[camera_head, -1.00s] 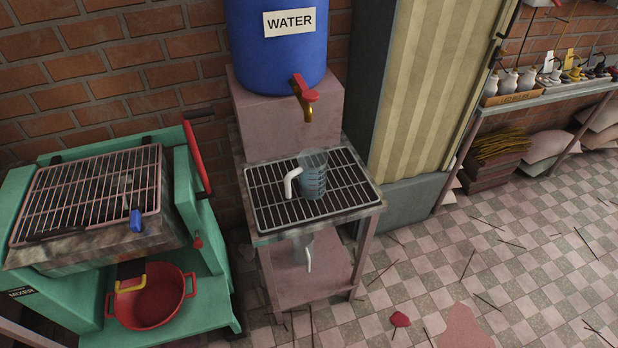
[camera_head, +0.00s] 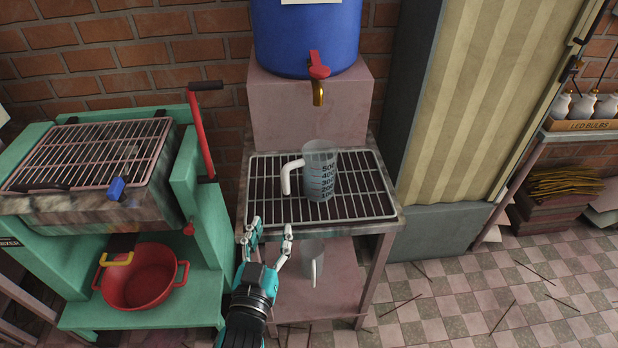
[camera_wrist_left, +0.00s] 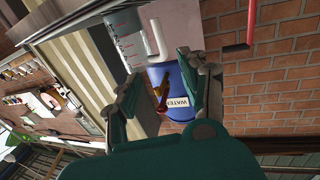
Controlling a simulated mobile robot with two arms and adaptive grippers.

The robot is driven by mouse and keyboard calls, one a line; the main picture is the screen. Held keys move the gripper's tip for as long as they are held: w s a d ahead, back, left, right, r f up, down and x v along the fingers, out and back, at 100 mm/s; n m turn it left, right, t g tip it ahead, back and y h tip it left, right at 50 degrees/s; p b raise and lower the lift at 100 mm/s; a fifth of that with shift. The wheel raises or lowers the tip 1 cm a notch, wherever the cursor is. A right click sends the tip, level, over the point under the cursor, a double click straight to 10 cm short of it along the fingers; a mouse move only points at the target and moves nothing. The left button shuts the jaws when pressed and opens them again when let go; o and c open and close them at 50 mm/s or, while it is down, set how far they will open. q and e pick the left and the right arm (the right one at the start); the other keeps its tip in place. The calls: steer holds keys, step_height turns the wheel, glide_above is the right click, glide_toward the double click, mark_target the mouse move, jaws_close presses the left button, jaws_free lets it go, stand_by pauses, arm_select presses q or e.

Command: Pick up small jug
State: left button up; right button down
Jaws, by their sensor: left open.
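A clear measuring jug (camera_head: 321,172) with a white handle and level marks stands upright on the wire rack (camera_head: 370,208) of the stand. Its handle points left. My left gripper (camera_head: 270,236) is open and empty at the stand's front edge, below and left of the upper jug. In the left wrist view the jug (camera_wrist_left: 118,42) and its white handle show beyond the open fingers (camera_wrist_left: 163,85). My right gripper is not in view.
A blue water barrel (camera_head: 306,30) with a red-handled tap (camera_head: 318,75) stands on a pink block behind the rack. A green machine (camera_head: 205,240) with a red lever and red pot (camera_head: 145,280) stands left. A striped curtain (camera_head: 478,110) is at right. Tiled floor is open at front right.

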mark_target(285, 182)
arm_select(q)
steer(key=b+x, duration=0.2)
steer(key=x, duration=0.8)
steer(key=shift+w+f, duration=0.1)
steer(key=shift+f, duration=0.05)
steer(key=shift+w, duration=0.25)
steer(key=b+x, duration=0.1)
steer(key=x, duration=0.2)
steer(key=b+x, duration=0.1)
steer(key=x, duration=0.1)
steer(key=shift+w+a+f+b, duration=0.1)
steer(key=shift+w+f+b, duration=0.15)
steer(key=shift+f+b, duration=0.05)
steer(key=shift+r, duration=0.1)
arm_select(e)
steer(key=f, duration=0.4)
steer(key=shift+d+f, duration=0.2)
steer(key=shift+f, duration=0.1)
arm_select(q)
steer(key=shift+s, duration=0.1)
steer(key=shift+c, duration=0.3)
jaws_close()
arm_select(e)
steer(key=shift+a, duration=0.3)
arm_select(q)
steer(key=shift+r, duration=0.1)
